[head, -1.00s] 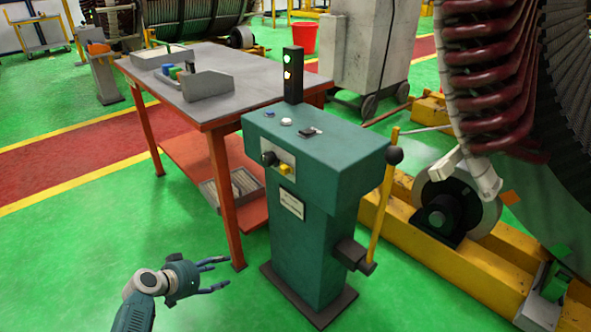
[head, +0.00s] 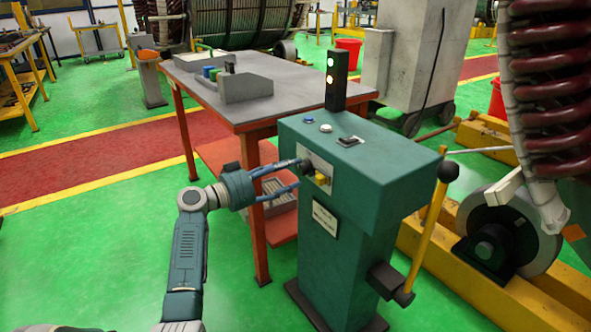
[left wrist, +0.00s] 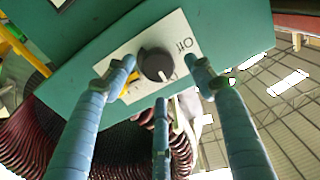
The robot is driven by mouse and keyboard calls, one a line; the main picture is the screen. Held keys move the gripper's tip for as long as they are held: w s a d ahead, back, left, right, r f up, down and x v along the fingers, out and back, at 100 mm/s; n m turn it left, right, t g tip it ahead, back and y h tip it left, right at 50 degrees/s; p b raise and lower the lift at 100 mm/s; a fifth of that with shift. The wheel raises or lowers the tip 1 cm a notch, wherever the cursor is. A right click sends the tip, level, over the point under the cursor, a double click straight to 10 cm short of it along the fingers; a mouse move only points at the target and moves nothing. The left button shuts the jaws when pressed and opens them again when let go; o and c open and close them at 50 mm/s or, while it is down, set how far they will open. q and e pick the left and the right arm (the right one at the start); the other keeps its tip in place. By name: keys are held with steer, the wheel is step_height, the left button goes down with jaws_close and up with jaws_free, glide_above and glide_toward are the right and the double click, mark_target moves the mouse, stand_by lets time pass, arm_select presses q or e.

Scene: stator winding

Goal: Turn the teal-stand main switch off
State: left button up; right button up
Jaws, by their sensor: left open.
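The teal stand (head: 350,190) stands right of centre in the head view. Its main switch shows in the left wrist view as a black round knob (left wrist: 155,64) with a white pointer line, on a white plate (left wrist: 178,32) with the word "Off" readable. The pointer does not line up with that word. My left gripper (head: 293,175) is open at the front of the stand, its fingers close to the plate. In the left wrist view its fingers (left wrist: 160,80) spread around the knob; I cannot tell whether they touch it. In the head view the knob is mostly hidden behind a finger.
A yellow part (head: 322,179) sits beside the knob. The stand carries a light tower (head: 336,82), top buttons (head: 326,128) and a yellow lever (head: 428,228) on its right side. A grey-topped table (head: 290,75) stands behind left.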

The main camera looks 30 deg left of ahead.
arm_select(q)
steer(key=shift+x, duration=1.25)
steer(key=c, duration=1.1)
steer(key=shift+r, duration=0.1)
steer(key=shift+c, duration=0.2)
